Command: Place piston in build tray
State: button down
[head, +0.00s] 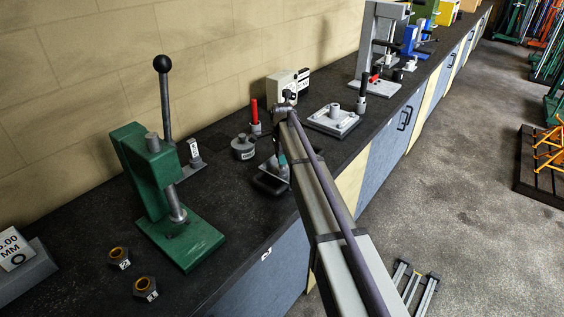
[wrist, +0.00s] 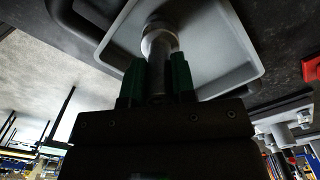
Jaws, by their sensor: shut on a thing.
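My gripper (wrist: 159,68) has green fingers closed on both sides of a silver-grey piston (wrist: 159,45), a metal cylinder with a wider round end. The piston is over a shallow grey tray with a raised rim (wrist: 249,48), inside its outline. I cannot tell whether the piston touches the tray floor. In the head view, the tray (head: 268,185) lies near the front edge of the dark bench, and my arm covers part of it. There a green finger (head: 282,160) just shows beside my arm, and the piston is mostly hidden.
A green press (head: 150,190) with a black-knobbed lever stands on the left of the bench. A round grey block (head: 243,147) and a red-handled tool (head: 254,117) are behind the tray. A grey plate with upright cylinders (head: 333,121) lies farther along. Two hex bushings (head: 119,257) lie front left.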

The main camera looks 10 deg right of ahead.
jog(key=shift+f, duration=0.2)
jog(key=c, duration=0.9)
grip_release()
jog(key=shift+r, duration=0.1)
notch_tip(320, 180, up, 12)
jog(key=p, duration=1.2)
jog(key=shift+r, duration=0.2)
jog(key=s+n, duration=1.7)
jog(key=s, duration=2)
jog(key=f+b, duration=1.2)
jog(key=shift+w+d, duration=0.1)
jog(key=shift+w, duration=0.3)
